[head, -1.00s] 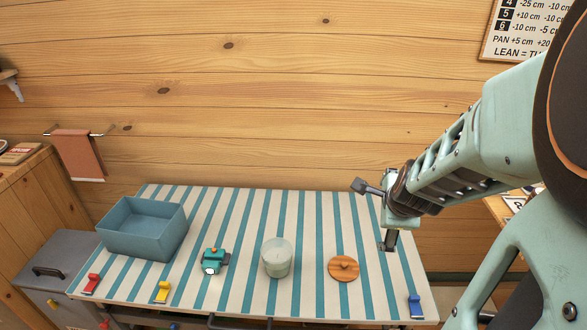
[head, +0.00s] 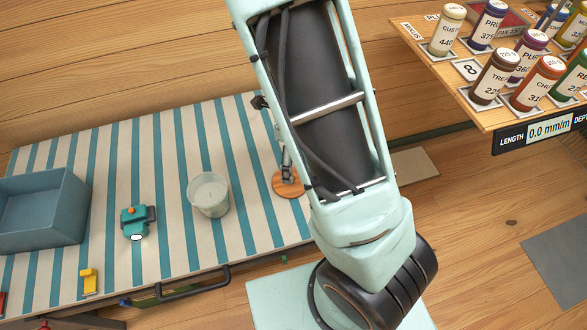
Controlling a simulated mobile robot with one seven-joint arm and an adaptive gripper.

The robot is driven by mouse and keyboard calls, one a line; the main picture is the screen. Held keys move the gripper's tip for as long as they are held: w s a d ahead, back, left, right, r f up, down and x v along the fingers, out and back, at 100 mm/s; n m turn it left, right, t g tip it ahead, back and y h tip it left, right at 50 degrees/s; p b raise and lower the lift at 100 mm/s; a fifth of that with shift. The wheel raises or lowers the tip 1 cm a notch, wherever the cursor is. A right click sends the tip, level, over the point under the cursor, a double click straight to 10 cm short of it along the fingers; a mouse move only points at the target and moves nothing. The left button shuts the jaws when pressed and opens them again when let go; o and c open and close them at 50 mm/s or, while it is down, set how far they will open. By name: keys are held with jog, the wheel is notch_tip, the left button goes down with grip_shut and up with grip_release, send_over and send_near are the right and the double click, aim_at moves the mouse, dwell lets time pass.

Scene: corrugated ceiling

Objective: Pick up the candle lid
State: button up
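The candle lid (head: 288,186) is a round wooden disc lying on the striped table, right of the candle. My gripper (head: 287,172) is over the lid, with a fingertip at or just above its middle. My arm covers the right part of the lid and most of the gripper, so the finger opening and any contact with the lid's knob are hidden. The candle (head: 209,194) is a pale, open glass jar standing upright to the left of the lid, apart from it.
A teal headlamp-like item (head: 137,221) stands left of the candle, and a blue open bin (head: 40,208) is at the far left. A yellow clip (head: 89,281) sits at the table's front edge. A wooden shelf (head: 408,32) with several labelled bottles is at upper right.

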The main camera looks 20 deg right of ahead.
aim_at(296, 190)
notch_tip(296, 190, down, 4)
jog(key=shift+s+f+b, duration=0.15)
jog(key=shift+f+b, duration=0.05)
jog(key=shift+b, duration=0.5)
jog(key=shift+w+a+f+b, duration=0.15)
jog(key=shift+f+b, duration=0.3)
jog(key=shift+f, duration=1.1)
jog(key=shift+w+a+f+b, duration=0.15)
jog(key=shift+f+b, duration=0.25)
jog(key=shift+f, duration=1.1)
jog(key=shift+s, duration=0.1)
jog(key=shift+s, duration=0.1)
jog(key=c, duration=1.9)
